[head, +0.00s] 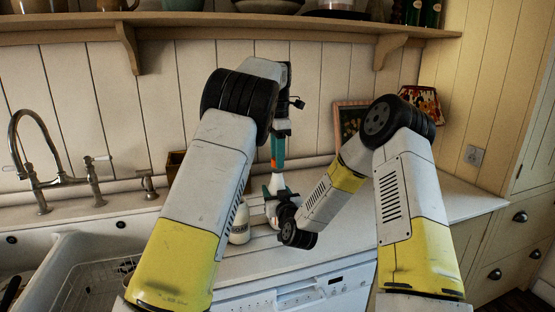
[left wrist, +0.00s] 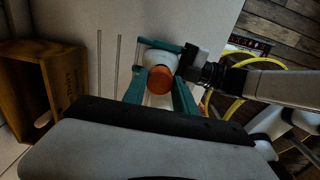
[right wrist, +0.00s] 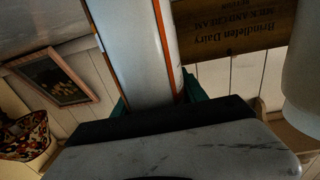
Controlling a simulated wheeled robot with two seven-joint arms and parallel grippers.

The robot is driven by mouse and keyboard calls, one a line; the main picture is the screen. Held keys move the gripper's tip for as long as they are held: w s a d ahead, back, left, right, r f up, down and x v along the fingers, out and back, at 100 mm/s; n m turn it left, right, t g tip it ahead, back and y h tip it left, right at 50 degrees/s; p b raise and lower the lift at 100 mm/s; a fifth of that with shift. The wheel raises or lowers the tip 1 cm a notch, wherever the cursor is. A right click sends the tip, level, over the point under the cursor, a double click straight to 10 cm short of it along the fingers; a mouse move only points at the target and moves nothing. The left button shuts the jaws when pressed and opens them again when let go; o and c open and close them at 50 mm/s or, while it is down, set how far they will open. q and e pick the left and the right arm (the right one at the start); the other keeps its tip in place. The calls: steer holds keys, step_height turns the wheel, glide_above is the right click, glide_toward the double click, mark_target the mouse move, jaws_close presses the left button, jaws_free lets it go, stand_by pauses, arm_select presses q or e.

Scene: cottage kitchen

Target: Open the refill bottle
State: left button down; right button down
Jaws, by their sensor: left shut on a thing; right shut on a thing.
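The refill bottle is white and upright, with a narrow white shoulder (head: 276,182) under an orange cap (head: 274,161) in the head view. My left gripper (head: 278,150) points down from above, its teal fingers shut on the cap. The left wrist view looks at the round orange cap (left wrist: 158,80) between those fingers. My right gripper (head: 273,190) comes in from the right, shut on the bottle below the cap. In the right wrist view the white bottle (right wrist: 135,50) with orange edge lines stands between the teal fingers. I cannot tell whether the cap is loose.
A white labelled bottle (head: 240,224) stands close by on the counter. A wooden dairy crate (left wrist: 40,80) is behind it. The right worktop (head: 445,200) is clear.

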arm_select(q)
steer(key=shift+r, duration=2)
arm_select(e)
steer(key=c, duration=0.6)
jaws_free()
steer(key=shift+o, duration=0.2)
steer(key=shift+s, duration=0.1)
